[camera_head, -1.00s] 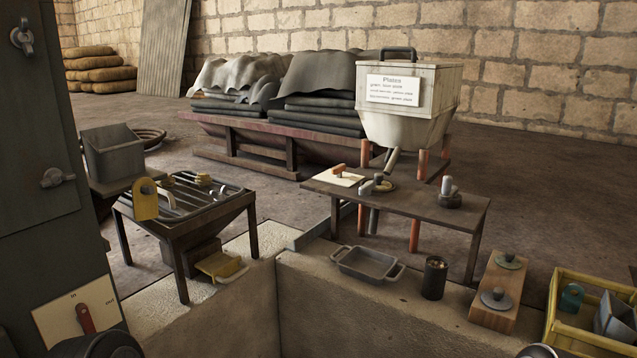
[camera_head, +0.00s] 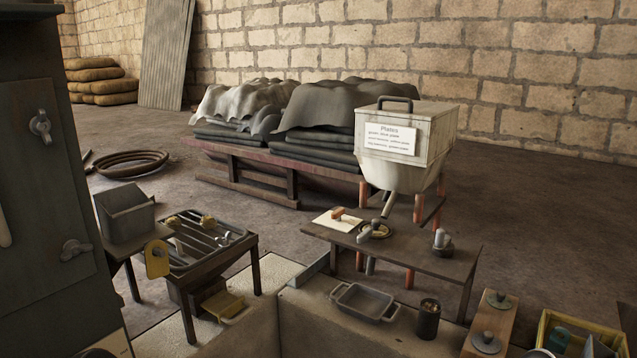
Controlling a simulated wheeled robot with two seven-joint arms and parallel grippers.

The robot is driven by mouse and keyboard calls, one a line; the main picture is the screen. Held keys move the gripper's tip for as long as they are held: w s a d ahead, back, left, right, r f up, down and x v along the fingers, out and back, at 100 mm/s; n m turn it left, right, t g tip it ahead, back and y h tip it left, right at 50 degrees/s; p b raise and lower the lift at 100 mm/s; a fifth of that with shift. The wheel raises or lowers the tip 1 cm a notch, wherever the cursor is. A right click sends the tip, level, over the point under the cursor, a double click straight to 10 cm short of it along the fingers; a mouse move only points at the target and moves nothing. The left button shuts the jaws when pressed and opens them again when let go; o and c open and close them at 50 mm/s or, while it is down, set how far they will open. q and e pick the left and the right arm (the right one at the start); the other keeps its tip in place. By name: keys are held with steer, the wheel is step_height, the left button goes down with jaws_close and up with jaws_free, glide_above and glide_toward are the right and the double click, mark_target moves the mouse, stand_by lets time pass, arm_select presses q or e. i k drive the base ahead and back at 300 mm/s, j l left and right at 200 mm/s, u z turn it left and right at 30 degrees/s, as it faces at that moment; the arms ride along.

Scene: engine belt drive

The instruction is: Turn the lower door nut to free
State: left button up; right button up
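The dark door panel (camera_head: 45,185) stands at the far left and is partly cut off by the picture's edge. It bears two grey wing nuts. The upper nut (camera_head: 40,126) is near the top, its wings close to upright. The lower nut (camera_head: 75,249) is near the bottom right, its wings lying roughly sideways and tilted. Nothing touches either nut. Neither of my grippers is in view.
A grate table (camera_head: 255,275) with a grey box (camera_head: 125,212) beside it stands right of the door. A low wall carries a grey pan (camera_head: 363,302) and a dark cup (camera_head: 427,320). A bench (camera_head: 455,268) stands beneath the white Plates hopper (camera_head: 402,140).

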mark_target(72, 248)
steer(key=u, duration=1.25)
